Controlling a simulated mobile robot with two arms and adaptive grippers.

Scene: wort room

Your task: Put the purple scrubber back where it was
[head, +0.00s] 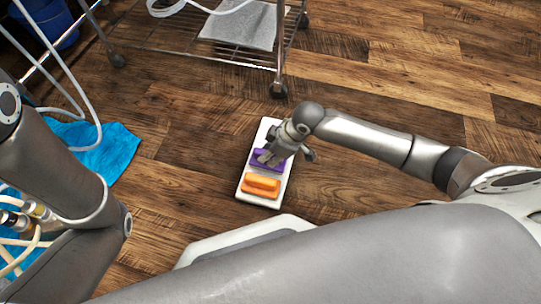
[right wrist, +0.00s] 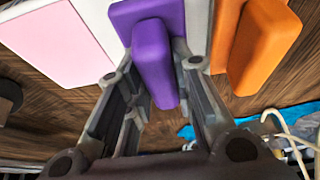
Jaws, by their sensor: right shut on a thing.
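The purple scrubber (head: 262,166) is in the middle of a long white tray (head: 246,190) in the head view, beside the orange scrubber (head: 261,185). My right gripper (head: 270,156) comes down over the purple scrubber and partly hides it. In the right wrist view the purple scrubber (right wrist: 152,60) stands between the two fingers of my right gripper (right wrist: 158,65), which is shut on its handle. I cannot tell whether its base rests on the tray or hangs just above it. The orange scrubber (right wrist: 262,45) is close to the right finger. My left gripper is out of view.
A pink pad with a white border (right wrist: 55,45) lies left of the scrubber in the right wrist view. A wheeled wire rack (head: 190,55) stands behind the tray. A blue cloth (head: 105,150) lies to the left, with pale hoses nearby. Wooden floor (head: 400,100) is clear to the right.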

